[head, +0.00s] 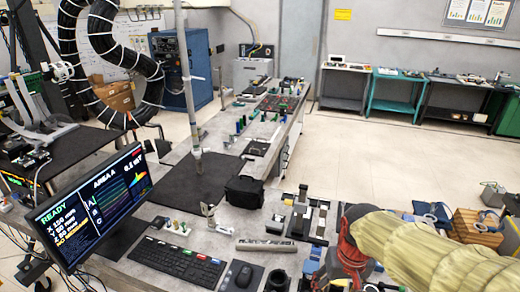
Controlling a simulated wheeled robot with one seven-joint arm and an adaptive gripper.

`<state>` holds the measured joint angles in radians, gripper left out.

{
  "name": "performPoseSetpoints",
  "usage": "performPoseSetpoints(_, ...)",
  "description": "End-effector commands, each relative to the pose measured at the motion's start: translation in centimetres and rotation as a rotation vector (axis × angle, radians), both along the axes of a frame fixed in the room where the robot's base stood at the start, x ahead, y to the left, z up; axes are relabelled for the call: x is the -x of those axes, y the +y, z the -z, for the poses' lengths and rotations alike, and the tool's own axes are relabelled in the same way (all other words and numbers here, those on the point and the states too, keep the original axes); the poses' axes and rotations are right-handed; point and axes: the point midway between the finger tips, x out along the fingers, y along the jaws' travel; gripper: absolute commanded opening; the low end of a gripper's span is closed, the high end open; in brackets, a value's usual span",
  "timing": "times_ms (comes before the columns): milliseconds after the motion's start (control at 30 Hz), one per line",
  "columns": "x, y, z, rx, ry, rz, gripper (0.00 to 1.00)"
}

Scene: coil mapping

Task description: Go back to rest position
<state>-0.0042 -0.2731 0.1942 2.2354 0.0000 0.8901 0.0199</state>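My arm, in a beige padded sleeve with red and dark cables at its left end, reaches in from the lower right of the head view. It lies over the right part of the front workbench (215,240) and hides some of it. My gripper's fingers do not show, so whether they hold anything cannot be seen. A vertical grey probe pole (187,80) stands over a black mat (185,185) on the bench, left of and apart from my arm.
A black bag (244,191) sits mid-bench. Small blocks and fixtures crowd the bench near my arm. Open floor (365,150) lies beyond, with side tables (397,92) along the wall.

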Motion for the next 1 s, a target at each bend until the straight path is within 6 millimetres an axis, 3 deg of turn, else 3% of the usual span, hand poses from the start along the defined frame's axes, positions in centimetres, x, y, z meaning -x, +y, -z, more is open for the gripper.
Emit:
performPoseSetpoints(200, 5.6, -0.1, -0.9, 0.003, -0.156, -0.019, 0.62)
performPoseSetpoints(400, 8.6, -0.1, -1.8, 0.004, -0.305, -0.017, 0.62)
performPoseSetpoints(567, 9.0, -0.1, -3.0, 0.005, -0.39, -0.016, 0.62)
performPoseSetpoints(1000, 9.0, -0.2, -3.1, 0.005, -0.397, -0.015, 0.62)
